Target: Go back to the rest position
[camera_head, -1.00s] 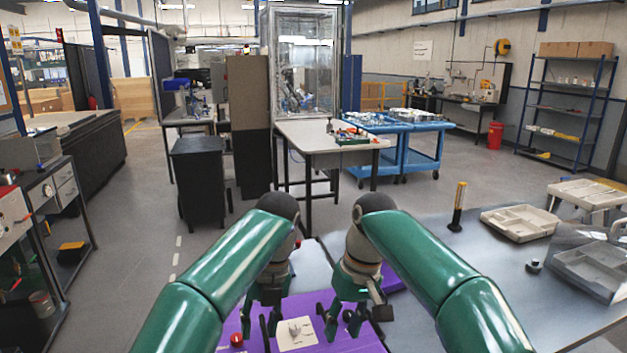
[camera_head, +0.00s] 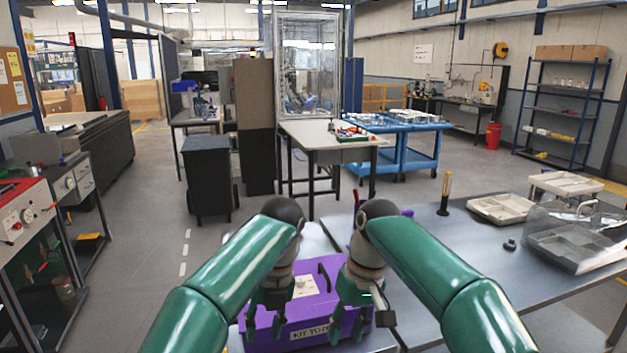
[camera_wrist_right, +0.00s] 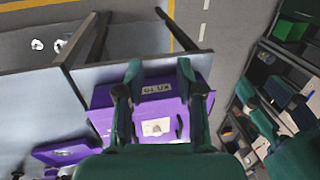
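My left gripper (camera_head: 264,326) and my right gripper (camera_head: 348,326) hang side by side in the lower middle of the head view. Both have their fingers apart and appear empty.
The grey table (camera_head: 420,262) runs off to the right. It bears a yellow-topped post (camera_head: 445,190), a grey tray (camera_head: 499,209) and a clear-covered tray (camera_head: 577,250). A second purple item (camera_wrist_right: 62,152) shows in the wrist view. A red-topped machine (camera_head: 28,215) stands at left. Grey floor is open left of centre.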

